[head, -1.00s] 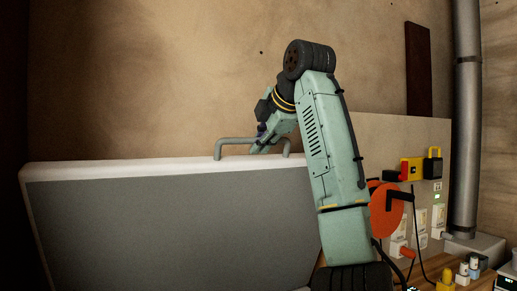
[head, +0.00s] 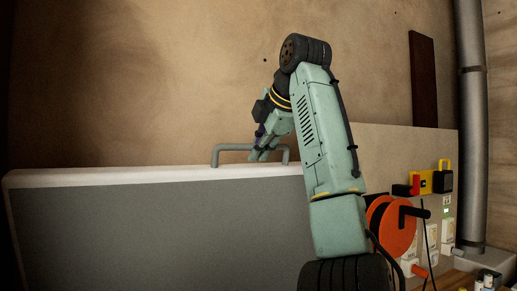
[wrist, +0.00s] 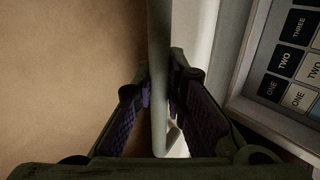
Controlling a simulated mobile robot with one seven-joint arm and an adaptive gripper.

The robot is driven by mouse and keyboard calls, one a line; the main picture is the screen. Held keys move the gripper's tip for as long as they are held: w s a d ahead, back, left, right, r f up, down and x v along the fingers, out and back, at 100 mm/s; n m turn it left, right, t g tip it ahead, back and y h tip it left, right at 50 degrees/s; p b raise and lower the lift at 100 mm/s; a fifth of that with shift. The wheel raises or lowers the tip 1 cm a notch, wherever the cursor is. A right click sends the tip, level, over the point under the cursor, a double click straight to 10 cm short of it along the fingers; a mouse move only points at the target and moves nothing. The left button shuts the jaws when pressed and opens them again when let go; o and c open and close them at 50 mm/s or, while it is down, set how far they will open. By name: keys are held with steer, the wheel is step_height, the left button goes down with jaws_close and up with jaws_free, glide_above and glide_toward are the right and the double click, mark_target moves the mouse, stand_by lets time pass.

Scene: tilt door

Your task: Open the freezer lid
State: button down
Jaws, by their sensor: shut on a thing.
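The freezer lid (head: 150,235) shows in the head view as a broad grey panel with a white edge, standing up at the lower left. A grey bar handle (head: 228,148) sits on its top edge. My gripper (head: 262,155) is at the right part of this handle, shut on it. In the wrist view the handle (wrist: 158,35) runs lengthwise between the two fingers of my gripper (wrist: 160,95), with purple pads on both sides. The lower edge of the lid is out of the head view. My arm hides its right part.
To the right of my arm are an orange reel (head: 396,232), a yellow and red device (head: 425,183) and a vertical grey pipe (head: 471,130). A brown wall (head: 140,80) stands behind the lid. A panel with number words (wrist: 295,60) shows at the right of the wrist view.

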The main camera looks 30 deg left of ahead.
steer(key=c, duration=1.7)
jaws_free()
steer(key=shift+o, duration=0.5)
steer(key=shift+s+d+r, duration=0.1)
steer(key=shift+d+r, duration=0.05)
steer(key=shift+r, duration=0.05)
steer(key=s+d, duration=0.7)
steer(key=d, duration=0.3)
steer(key=shift+s+r, duration=0.15)
steer(key=shift+s, duration=0.2)
